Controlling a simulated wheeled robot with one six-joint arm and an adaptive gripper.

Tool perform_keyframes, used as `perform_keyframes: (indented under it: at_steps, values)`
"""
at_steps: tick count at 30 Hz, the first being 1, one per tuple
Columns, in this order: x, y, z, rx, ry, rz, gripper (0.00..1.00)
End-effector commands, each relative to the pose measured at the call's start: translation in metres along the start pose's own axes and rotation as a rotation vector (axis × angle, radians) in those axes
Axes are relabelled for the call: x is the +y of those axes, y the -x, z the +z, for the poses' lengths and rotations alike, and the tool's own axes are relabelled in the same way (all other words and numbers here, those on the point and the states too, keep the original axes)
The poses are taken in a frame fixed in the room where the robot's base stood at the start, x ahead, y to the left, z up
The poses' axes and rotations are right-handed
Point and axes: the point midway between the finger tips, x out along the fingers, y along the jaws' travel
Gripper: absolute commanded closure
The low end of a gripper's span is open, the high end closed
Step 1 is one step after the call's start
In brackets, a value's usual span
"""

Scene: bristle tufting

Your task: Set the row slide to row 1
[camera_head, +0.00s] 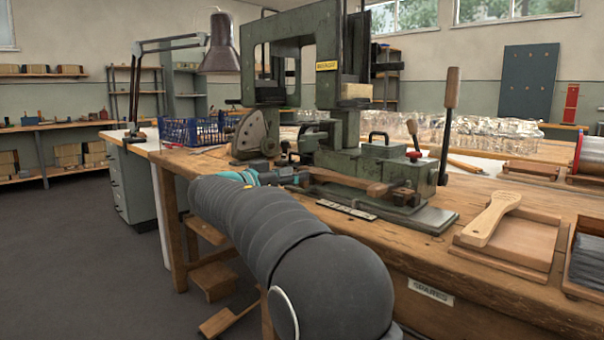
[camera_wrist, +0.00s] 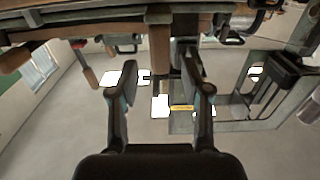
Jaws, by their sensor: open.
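The green tufting machine (camera_head: 345,120) stands on the bench. A low slide assembly (camera_head: 385,193) with a wooden brush-shaped piece on it lies along its front; I take this to be the row slide. A pale marked strip (camera_head: 346,210) lies in front of it, its marks too small to read. My gripper (camera_head: 290,178) is at the machine's front left, low beside the slide assembly. In the wrist view, which looks upside down, my gripper (camera_wrist: 160,80) is open, with nothing held. A brown bar (camera_wrist: 159,40) shows beyond the fingers; contact cannot be told. The slide's present row is not readable.
A tall wooden-handled lever (camera_head: 449,110) rises at the machine's right, near a red knob (camera_head: 413,155). A wooden paddle brush (camera_head: 492,218) rests on a tray (camera_head: 510,245) to the right. A blue crate (camera_head: 195,130) and a lamp (camera_head: 220,45) are at left.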

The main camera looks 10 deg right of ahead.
Motion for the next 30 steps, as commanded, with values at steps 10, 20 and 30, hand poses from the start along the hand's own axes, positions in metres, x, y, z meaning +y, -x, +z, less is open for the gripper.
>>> perform_keyframes:
  at_steps: [10, 20, 30]
  values:
    - [0.0, 0.064, 0.0, -0.001, -0.001, -0.001, 0.52]
    - [0.001, 0.08, 0.0, 0.0, -0.001, 0.001, 0.52]
    - [0.001, 0.08, 0.0, 0.0, 0.051, -0.001, 0.52]
